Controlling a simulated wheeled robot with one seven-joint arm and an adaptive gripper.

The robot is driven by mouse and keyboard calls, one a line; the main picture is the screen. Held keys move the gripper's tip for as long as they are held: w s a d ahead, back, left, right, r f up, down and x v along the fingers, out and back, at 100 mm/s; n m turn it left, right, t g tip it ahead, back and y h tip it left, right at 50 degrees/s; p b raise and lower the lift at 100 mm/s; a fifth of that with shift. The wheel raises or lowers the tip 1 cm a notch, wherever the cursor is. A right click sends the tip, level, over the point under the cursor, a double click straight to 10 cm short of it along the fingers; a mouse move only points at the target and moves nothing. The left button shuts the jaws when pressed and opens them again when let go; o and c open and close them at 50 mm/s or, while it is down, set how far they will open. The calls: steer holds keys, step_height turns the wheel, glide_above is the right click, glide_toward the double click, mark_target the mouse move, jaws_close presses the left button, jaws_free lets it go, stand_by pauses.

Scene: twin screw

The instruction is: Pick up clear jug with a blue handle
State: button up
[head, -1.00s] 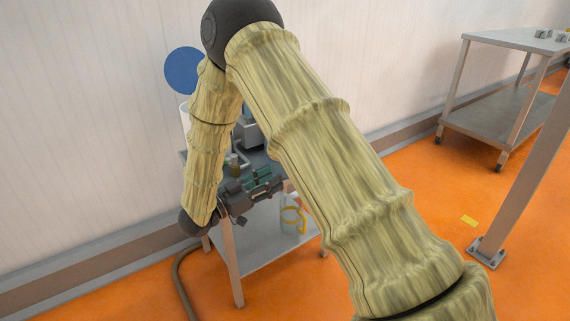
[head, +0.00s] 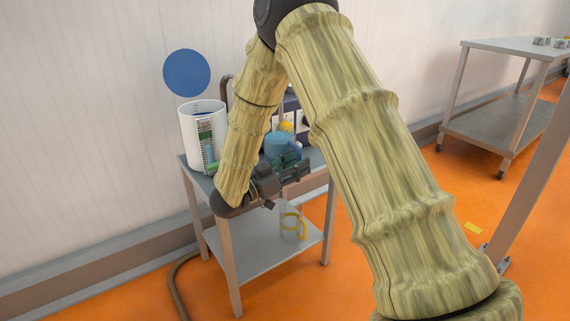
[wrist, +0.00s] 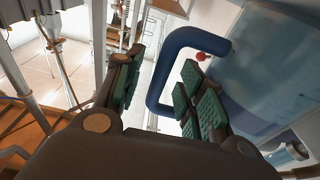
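In the wrist view, the clear jug (wrist: 262,65) fills the right side, see-through with a bluish tint. Its thick blue handle (wrist: 163,62) curves out to the left, above and between the green-padded fingers of my gripper (wrist: 160,97). The fingers are apart with a gap between them, and I see no clear contact with the handle. In the head view, my gripper (head: 292,168) is at the small table's top, in front of a blue round-sided thing (head: 279,145). I cannot tell for sure whether that is the jug.
A tall white container (head: 190,140) stands left on the small grey table (head: 196,182). A yellow-handled clear jug (head: 290,226) stands on its lower shelf. A blue disc (head: 187,73) is by the wall. Another table (head: 515,45) and a post stand right.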

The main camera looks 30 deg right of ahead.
steer(key=shift+d+r, duration=0.1)
steer(key=shift+d, duration=0.3)
jaws_close()
steer(key=shift+r, duration=0.15)
